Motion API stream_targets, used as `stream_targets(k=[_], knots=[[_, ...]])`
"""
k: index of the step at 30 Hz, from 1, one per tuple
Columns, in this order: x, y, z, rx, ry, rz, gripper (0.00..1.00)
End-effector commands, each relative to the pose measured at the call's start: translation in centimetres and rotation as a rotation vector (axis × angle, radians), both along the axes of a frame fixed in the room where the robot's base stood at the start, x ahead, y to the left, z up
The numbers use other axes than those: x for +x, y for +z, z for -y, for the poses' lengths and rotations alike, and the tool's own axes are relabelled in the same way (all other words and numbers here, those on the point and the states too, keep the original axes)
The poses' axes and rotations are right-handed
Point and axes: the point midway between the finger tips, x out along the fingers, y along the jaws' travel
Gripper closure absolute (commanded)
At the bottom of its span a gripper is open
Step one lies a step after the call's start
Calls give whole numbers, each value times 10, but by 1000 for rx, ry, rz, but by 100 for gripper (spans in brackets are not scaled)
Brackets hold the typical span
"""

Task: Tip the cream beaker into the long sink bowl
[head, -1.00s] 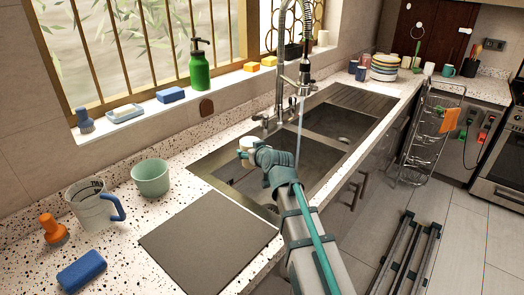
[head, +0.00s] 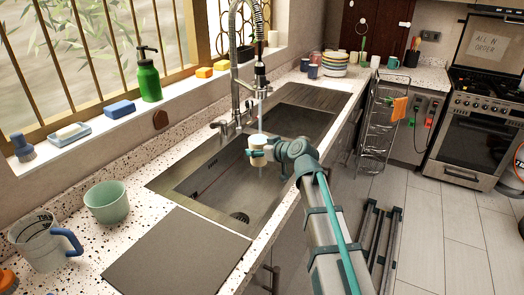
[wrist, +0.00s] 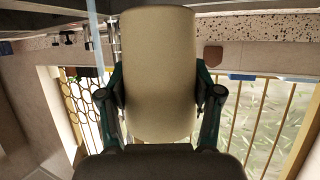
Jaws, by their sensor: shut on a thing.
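My gripper (head: 258,156) is shut on the cream beaker (head: 257,143), which looks roughly upright. It is held above the long sink bowl (head: 210,193), in line with the thin water stream from the tap. In the wrist view the cream beaker (wrist: 158,75) fills the middle between the two fingers of my gripper (wrist: 160,95). That view is upside down, with the window at the bottom. The inside of the beaker is hidden. The long bowl has a dark drain (head: 240,217) at its near end.
The tall spring tap (head: 233,70) stands close behind the beaker. A second bowl (head: 300,120) and a drainboard (head: 310,94) lie beyond. A green cup (head: 106,203), a measuring jug (head: 42,243) and a grey board (head: 175,258) stand or lie at the near left.

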Motion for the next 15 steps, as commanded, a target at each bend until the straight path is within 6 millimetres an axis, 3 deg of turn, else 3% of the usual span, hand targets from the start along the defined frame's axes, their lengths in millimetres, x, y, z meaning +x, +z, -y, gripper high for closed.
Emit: stream_targets(k=[10,15], knots=[[-1,-1,-1,-19,39,15,70],[0,-7,1,-107,39,78,70]])
